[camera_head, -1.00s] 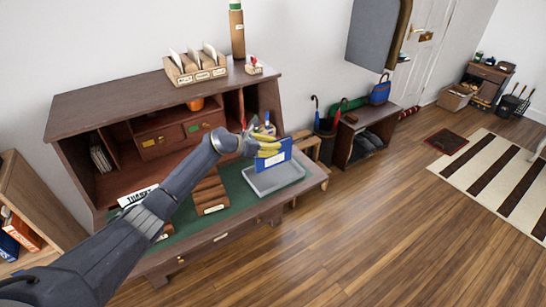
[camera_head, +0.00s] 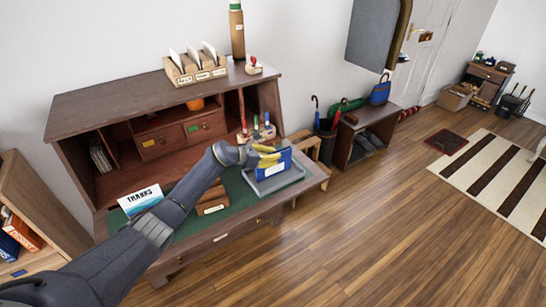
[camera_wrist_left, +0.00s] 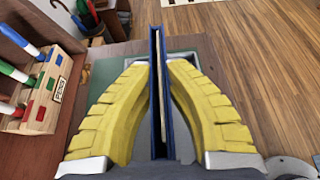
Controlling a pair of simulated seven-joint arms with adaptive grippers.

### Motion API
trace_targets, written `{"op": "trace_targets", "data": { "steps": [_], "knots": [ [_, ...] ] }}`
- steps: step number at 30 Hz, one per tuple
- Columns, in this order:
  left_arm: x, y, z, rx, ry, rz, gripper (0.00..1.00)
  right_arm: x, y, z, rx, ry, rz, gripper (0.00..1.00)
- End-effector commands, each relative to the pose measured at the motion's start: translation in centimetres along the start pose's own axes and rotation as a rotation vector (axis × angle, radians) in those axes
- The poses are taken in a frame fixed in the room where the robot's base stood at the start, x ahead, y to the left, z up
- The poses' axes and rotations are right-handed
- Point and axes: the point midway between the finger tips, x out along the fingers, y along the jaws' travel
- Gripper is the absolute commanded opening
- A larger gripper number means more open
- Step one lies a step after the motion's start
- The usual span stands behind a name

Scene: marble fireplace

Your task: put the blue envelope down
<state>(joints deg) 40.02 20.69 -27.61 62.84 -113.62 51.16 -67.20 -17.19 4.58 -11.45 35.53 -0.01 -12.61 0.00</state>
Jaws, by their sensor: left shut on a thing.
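The blue envelope (camera_head: 275,167) stands on edge in my left gripper (camera_head: 267,156), which is shut on it. In the left wrist view the envelope (camera_wrist_left: 157,80) runs upright between the two yellow fingers of the gripper (camera_wrist_left: 154,68). A grey tray (camera_head: 292,180) lies on the green desk top (camera_head: 236,190) directly below the envelope. The envelope's lower edge is at or just above the tray; I cannot tell whether it touches. My right gripper is not in view.
A wooden rack with coloured pens (camera_head: 257,131) stands close behind my left gripper; it also shows in the left wrist view (camera_wrist_left: 45,88). A THANKS card (camera_head: 140,197) and a brown wooden holder (camera_head: 210,200) are left on the desk. Umbrellas (camera_head: 328,118) stand to the right.

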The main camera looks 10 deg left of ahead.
Motion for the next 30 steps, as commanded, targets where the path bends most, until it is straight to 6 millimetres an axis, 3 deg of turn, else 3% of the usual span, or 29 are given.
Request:
{"op": "trace_targets", "data": {
  "steps": [1,2,7,19,30],
  "knots": [
    [0.0,0.0,-0.1,0.000,0.001,0.000,0.00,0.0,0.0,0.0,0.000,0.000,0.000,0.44],
    [0.1,0.0,-0.2,0.000,0.001,0.000,0.16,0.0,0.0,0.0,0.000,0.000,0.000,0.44],
    [0.0,0.0,-0.1,0.000,0.001,0.000,0.35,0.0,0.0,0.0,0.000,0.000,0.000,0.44],
    [-0.8,0.1,0.0,0.000,0.001,0.002,0.35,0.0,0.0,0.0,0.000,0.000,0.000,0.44],
    [-6.8,0.1,0.0,0.003,0.002,0.002,0.35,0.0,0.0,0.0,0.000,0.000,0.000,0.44]
  ]
}}
